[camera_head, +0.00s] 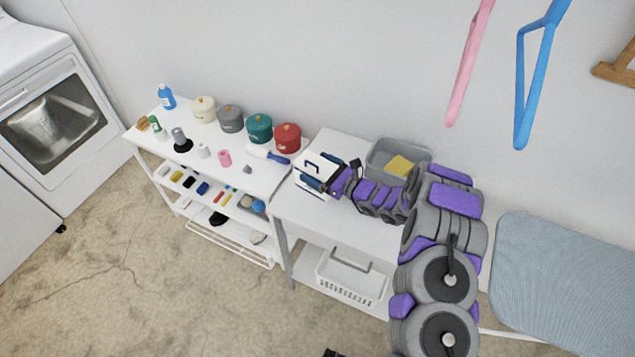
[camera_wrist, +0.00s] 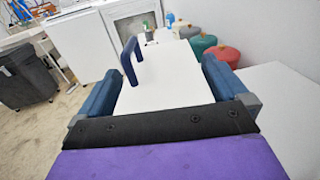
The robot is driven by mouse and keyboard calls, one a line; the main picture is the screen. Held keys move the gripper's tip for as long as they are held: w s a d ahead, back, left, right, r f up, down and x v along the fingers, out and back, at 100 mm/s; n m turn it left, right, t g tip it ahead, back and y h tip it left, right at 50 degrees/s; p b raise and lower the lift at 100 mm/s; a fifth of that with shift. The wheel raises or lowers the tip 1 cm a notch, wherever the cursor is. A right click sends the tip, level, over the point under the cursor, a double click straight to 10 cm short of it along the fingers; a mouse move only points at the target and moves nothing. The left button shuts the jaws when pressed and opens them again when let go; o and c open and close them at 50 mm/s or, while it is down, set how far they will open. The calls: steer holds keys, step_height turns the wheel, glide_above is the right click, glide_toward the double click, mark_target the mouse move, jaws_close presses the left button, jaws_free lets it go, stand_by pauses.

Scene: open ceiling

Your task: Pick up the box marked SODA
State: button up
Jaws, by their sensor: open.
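A white box (camera_head: 323,168) with a dark blue handle stands at the left end of the right-hand white table, and no SODA lettering can be read on it. My gripper (camera_head: 320,170) is open, with its blue fingers at either side of the box. In the wrist view, the white box (camera_wrist: 160,90) lies between the spread fingers of my gripper (camera_wrist: 162,68), its blue handle standing up near the left finger. I cannot tell whether either finger touches the box. My gripper and arm partly hide the box.
A grey bin (camera_head: 376,157) with a yellow item sits behind my arm. The left table (camera_head: 205,165) holds several colored pots, bottles and a blue-handled roller. A white basket (camera_head: 350,280) is on the lower shelf. A blue-grey mat (camera_head: 560,285) is at right. Floor at front left is clear.

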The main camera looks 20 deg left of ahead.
mark_target(329, 170)
steer(key=shift+a+f, duration=0.15)
steer(key=shift+a, duration=0.25)
steer(key=shift+c, duration=0.7)
steer(key=d, duration=0.2)
steer(key=d+r, duration=0.1)
steer(key=d, duration=0.1)
steer(key=shift+r, duration=0.1)
steer(key=c, duration=0.4)
steer(key=shift+d, duration=0.2)
steer(key=shift+c, duration=1)
steer(key=shift+a, duration=0.15)
steer(key=shift+c, duration=0.7)
steer(key=a, duration=0.3)
steer(key=shift+s+f, duration=0.1)
steer(key=shift+f, duration=0.3)
steer(key=c, duration=0.5)
steer(key=shift+c, duration=0.5)
steer(key=shift+d+f, duration=0.1)
steer(key=shift+d, duration=0.1)
steer(key=shift+c, duration=0.8)
steer(key=shift+d+r, duration=0.2)
steer(key=shift+d, duration=0.6)
jaws_close()
